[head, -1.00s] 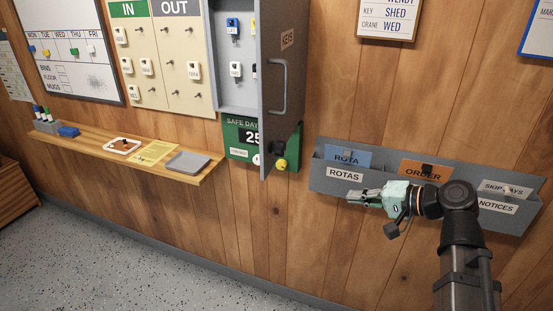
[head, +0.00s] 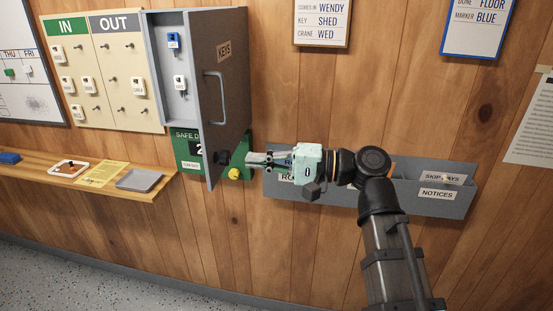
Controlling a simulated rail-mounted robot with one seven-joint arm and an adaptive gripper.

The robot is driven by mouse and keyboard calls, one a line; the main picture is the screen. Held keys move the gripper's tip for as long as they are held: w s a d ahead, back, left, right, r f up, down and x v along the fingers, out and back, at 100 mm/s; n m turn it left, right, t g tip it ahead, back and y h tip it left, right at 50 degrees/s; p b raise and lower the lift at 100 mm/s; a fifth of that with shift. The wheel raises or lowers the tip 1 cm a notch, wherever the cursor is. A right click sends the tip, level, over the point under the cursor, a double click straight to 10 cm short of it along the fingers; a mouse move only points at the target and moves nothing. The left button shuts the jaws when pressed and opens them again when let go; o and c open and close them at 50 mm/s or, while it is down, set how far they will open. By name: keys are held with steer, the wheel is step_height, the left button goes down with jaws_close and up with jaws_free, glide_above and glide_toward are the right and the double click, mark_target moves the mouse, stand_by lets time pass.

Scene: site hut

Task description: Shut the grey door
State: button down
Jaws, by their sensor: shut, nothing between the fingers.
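The grey door (head: 224,112) of the key cabinet (head: 178,62) stands open, swung out from the wall. It bears a KEYS label and a grey bar handle. Inside the cabinet hang a blue key tag (head: 173,40) and a white one (head: 180,84). My gripper (head: 250,160) is shut and empty, pointing left. Its tips are just right of the door's lower part in the picture, below the handle. I cannot tell whether they touch the door.
A green safe-days board (head: 187,148) with a yellow knob (head: 234,174) hangs below the cabinet. A grey wall rack (head: 408,197) is behind my arm. A wooden shelf (head: 130,188) holds a grey tray (head: 139,180) at left.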

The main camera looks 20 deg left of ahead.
mark_target(209, 157)
steer(key=p+x, duration=0.1)
steer(key=x, duration=0.6)
steer(key=shift+a, duration=0.35)
steer(key=shift+s+a, duration=0.1)
